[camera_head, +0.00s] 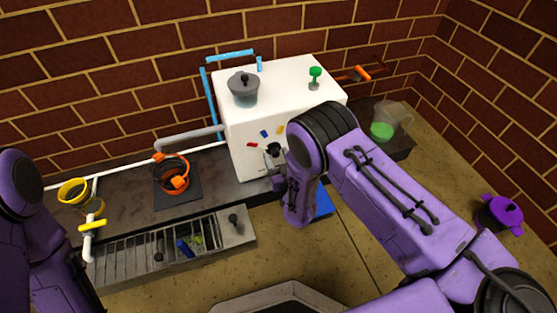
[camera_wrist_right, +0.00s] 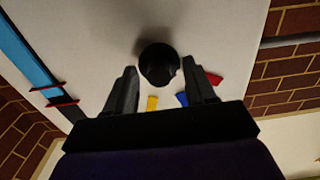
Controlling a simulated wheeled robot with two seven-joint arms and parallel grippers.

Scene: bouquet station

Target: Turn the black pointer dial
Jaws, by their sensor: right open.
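The black pointer dial (camera_head: 273,149) sits on the front face of the white box (camera_head: 243,150), among small coloured marks. In the right wrist view the dial (camera_wrist_right: 158,64) shows as a dark round knob close ahead, between the fingertips in the picture. My right gripper (camera_head: 271,165) is open at the box front by the dial; in the wrist view its two fingers (camera_wrist_right: 160,72) stand apart on either side of the dial. I cannot tell whether they touch it. My left arm shows at the left edge, but its gripper is out of view.
A grey lidded pot (camera_head: 243,91) and a green-topped item (camera_head: 315,78) stand on the box. A jug with green liquid (camera_head: 384,124) is at the right. A dark counter holds an orange-and-black item (camera_head: 175,180) and a slatted rack (camera_head: 150,255). A purple pot (camera_head: 499,214) is far right.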

